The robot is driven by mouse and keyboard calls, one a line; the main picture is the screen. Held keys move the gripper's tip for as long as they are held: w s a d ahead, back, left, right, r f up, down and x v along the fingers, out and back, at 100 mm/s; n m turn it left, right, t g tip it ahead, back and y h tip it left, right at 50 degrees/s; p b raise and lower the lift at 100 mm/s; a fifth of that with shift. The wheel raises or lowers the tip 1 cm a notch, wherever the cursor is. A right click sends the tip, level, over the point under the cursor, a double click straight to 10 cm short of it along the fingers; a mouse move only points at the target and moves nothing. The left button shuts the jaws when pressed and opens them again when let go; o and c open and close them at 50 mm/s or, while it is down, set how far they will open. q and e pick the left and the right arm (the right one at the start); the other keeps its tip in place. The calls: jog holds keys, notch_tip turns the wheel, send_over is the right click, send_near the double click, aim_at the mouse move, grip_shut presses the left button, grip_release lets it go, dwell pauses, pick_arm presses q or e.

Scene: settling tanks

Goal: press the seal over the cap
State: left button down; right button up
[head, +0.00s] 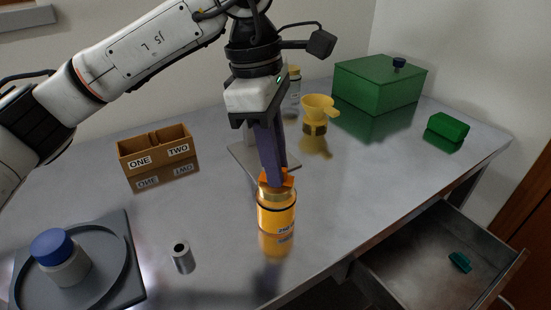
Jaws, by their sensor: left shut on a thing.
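An orange jar (277,215) with a pale label stands upright near the front edge of the table. An orange piece (290,181), perhaps the seal, sits at the jar's top, between and beside my fingertips. My left gripper (276,180) points down over the jar and is shut on this orange piece. The fingers hide most of the jar's top, so I cannot see the cap clearly or tell whether the piece touches it. My right gripper is not in view.
A grey tray (124,278) holds a blue-lidded jar (62,262). Nearby are a small metal cylinder (182,257), a two-part box (155,150), a yellow funnel (319,106), a green box (375,88) and a green block (448,126). An open drawer (425,262) juts out front right.

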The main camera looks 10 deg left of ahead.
pick_arm(q)
jog(key=shift+f, duration=0.3)
dwell(1.2)
jog(key=shift+r, duration=0.1)
jog(key=shift+r+p, duration=2.05)
jog(key=shift+r, duration=0.95)
jog(key=shift+f, duration=0.1)
